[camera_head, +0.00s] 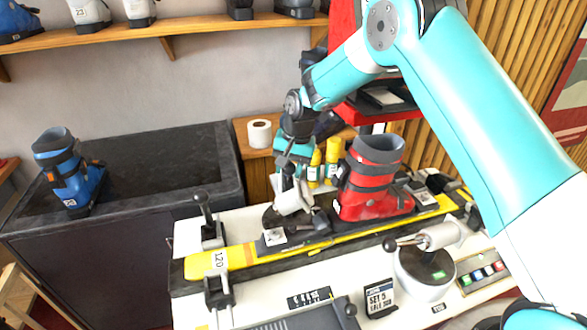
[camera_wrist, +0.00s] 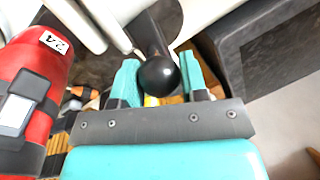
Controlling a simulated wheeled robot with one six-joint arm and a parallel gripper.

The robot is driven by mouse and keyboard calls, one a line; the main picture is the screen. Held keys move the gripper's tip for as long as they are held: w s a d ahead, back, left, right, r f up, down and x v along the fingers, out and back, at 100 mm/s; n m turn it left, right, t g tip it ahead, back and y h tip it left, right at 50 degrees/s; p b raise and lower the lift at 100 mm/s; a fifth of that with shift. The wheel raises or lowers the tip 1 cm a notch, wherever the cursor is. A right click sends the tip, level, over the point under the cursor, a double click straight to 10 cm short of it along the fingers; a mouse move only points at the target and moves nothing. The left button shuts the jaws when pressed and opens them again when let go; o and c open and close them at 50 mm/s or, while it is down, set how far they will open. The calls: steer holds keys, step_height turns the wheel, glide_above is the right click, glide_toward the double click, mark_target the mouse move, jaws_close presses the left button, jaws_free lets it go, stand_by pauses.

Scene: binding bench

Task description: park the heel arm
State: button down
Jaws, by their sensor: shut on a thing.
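In the wrist view, a black ball knob (camera_wrist: 158,76) on a dark lever, which I take to be the heel arm, sits between the teal fingers of my gripper (camera_wrist: 157,82). My gripper is shut on the knob. In the head view, my gripper (camera_head: 288,168) points down over the yellow ski (camera_head: 208,264), left of the red boot (camera_head: 374,190). A pale and dark binding mechanism (camera_head: 292,202) lies below it. The knob is hard to make out in the head view. The red boot's side also shows at the left of the wrist view (camera_wrist: 30,100).
Clamps (camera_head: 213,233) hold the ski on the white bench. A white device (camera_head: 425,272) with a black-knobbed handle stands at the front right. Yellow bottles (camera_head: 314,170) stand behind the ski. A blue boot (camera_head: 70,180) stands on the dark counter, otherwise clear.

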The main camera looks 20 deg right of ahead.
steer(key=w+a+m+t+h+b, duration=0.1)
steer(key=w+a+m, duration=0.5)
steer(key=m, duration=0.9)
steer(key=shift+w+a+m+h+b, duration=0.3)
steer(key=shift+w+h+b, duration=0.55)
steer(key=shift+b, duration=0.5)
steer(key=shift+w+r+t, duration=0.15)
steer(key=shift+w+t, duration=0.05)
steer(key=shift+t, duration=0.1)
steer(key=c, duration=0.7)
jaws_free()
steer(key=v, duration=0.8)
steer(key=b+v, duration=0.1)
steer(key=v, duration=0.8)
steer(key=shift+d+r, duration=0.15)
steer(key=shift+d, duration=0.05)
